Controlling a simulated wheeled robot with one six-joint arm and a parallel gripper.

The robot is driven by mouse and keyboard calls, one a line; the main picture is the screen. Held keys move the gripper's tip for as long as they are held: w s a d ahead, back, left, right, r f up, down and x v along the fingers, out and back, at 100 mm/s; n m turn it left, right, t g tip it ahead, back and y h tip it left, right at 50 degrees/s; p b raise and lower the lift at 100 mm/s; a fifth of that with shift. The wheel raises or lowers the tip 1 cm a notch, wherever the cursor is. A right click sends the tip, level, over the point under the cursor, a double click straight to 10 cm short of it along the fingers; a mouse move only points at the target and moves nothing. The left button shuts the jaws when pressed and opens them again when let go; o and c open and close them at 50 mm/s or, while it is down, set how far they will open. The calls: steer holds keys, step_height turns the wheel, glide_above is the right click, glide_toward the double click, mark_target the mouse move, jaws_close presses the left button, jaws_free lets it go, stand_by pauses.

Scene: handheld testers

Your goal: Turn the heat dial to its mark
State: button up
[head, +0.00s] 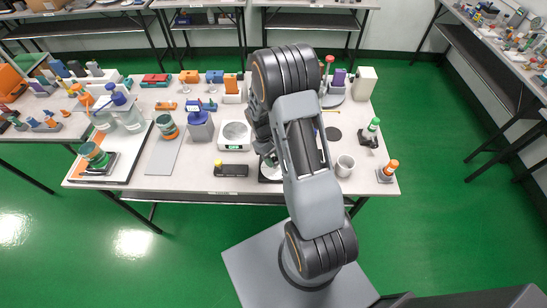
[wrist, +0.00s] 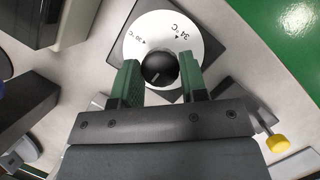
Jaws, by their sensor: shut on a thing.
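In the head view my arm hides most of the dial and my gripper (head: 267,156).
In the head view, a white scale (head: 234,146) and a black box (head: 231,171) stand left of my gripper. The table's front edge is close.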

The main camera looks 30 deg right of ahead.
steer(key=c, duration=0.3)
steer(key=shift+c, duration=0.2)
steer(key=shift+m, duration=0.3)
steer(key=m+y+b, duration=0.1)
steer(key=m, duration=0.2)
steer(key=shift+d, duration=0.1)
steer(key=m+y, duration=0.2)
steer(key=m, duration=0.2)
steer(key=shift+d+m+b, duration=0.1)
steer(key=shift+m+b, duration=0.2)
steer(key=shift+b, duration=0.05)
steer(key=m, duration=0.2)
steer(key=m+t+y, duration=0.1)
steer(key=m, duration=0.2)
steer(key=shift+s+d+t+y, duration=0.1)
steer(key=shift+t+y, duration=0.2)
steer(key=shift+m+t+y+b, duration=0.4)
steer(key=shift+m+t, duration=0.4)
steer(key=shift+m, duration=1.5)
